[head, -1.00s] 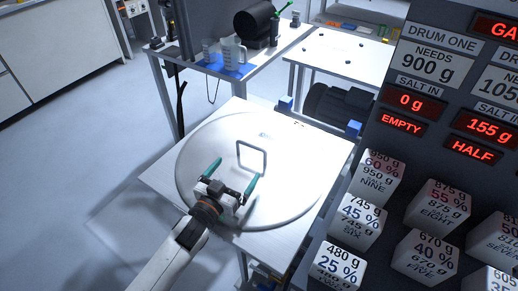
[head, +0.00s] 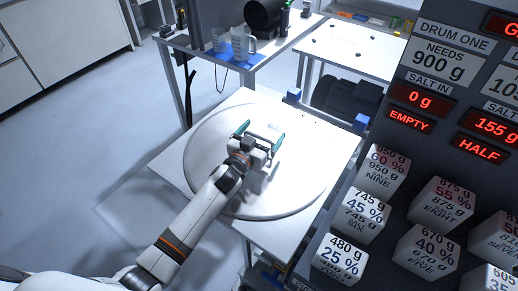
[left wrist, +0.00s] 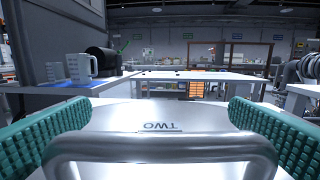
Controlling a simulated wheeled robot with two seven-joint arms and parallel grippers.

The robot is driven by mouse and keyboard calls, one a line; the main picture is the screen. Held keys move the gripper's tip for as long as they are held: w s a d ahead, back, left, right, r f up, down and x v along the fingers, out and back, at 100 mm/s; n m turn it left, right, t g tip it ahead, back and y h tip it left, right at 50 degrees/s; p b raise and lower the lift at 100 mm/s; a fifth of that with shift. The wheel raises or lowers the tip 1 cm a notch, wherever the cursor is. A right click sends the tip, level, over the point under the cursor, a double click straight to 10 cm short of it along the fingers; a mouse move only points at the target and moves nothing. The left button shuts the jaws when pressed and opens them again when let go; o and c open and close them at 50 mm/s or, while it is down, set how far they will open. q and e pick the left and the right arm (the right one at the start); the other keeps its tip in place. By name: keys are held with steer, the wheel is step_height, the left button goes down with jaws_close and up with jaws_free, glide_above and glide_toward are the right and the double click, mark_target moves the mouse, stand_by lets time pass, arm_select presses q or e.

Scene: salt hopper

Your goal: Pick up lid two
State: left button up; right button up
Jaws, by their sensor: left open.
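Lid two (head: 205,150) is a large round pale metal lid lying flat on a white table. In the left wrist view the lid (left wrist: 110,115) carries the word TWO, upside down. Its bar handle (left wrist: 160,145) stands up close to the wrist camera, between the two green ribbed fingers. My left gripper (head: 259,138) is open at the handle, with a finger on either side. In the head view the gripper hides most of the handle. I cannot tell whether the fingers touch it. My right gripper is not in view.
The white table (head: 160,168) has bare margin around the lid. A dark panel with red displays and several labelled white blocks (head: 380,168) stands on the right. Measuring jugs (head: 240,45) stand on a bench behind. A dark motor (head: 345,100) sits beyond the table.

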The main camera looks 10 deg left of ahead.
arm_select(q)
steer(key=c, duration=1.6)
steer(key=shift+r, duration=0.2)
steer(key=shift+c, duration=0.7)
